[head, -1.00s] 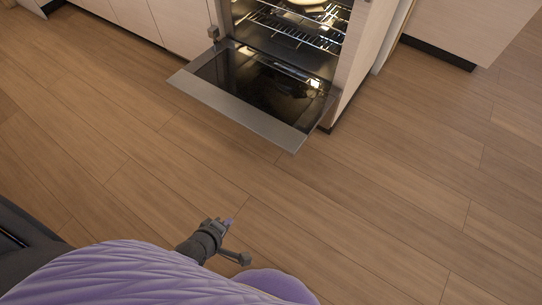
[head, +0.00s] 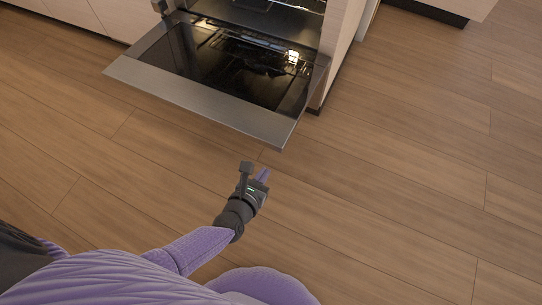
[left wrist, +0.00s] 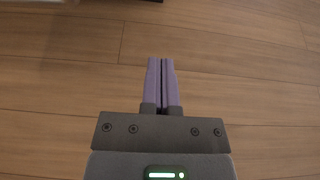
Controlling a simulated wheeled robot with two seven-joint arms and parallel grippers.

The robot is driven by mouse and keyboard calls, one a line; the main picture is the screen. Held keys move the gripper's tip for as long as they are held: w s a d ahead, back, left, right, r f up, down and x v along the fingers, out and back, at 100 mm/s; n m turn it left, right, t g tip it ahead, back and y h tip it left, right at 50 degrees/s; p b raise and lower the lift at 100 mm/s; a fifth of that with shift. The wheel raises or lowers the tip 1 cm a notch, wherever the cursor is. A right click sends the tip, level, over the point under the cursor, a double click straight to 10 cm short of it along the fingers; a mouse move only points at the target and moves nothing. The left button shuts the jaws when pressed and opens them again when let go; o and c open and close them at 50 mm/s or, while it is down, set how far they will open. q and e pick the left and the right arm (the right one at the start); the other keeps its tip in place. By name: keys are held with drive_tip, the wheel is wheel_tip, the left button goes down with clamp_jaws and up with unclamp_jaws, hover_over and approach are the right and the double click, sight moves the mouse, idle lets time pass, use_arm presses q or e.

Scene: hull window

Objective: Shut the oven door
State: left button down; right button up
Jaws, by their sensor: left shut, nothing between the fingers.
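The oven door (head: 213,100) is open and folded down, lying about level in front of the oven, with its dark glass facing up and a grey metal border. The oven (head: 262,16) shows its opening and a rack behind the door, cut off by the top of the head view. My left gripper (head: 263,175) is shut and empty, in front of the door's front edge and apart from it. In the left wrist view its two purple fingers (left wrist: 161,82) are together over the floor. My right gripper is not in view.
Pale cabinets (head: 75,15) stand left of the oven, and a side panel (head: 343,45) stands to its right. Wooden floor (head: 400,190) is clear to the right and in front of the door.

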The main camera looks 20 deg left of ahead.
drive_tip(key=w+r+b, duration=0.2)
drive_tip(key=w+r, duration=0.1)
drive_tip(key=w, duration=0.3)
use_arm(q)
drive_tip(key=shift+w+d+r+p, duration=0.1)
drive_tip(key=shift+w+r+p, duration=0.55)
drive_tip(key=shift+w+p, duration=0.25)
drive_tip(key=shift+w+d+r+p, duration=0.1)
drive_tip(key=shift+w+r+p, duration=0.6)
drive_tip(key=shift+w, duration=0.3)
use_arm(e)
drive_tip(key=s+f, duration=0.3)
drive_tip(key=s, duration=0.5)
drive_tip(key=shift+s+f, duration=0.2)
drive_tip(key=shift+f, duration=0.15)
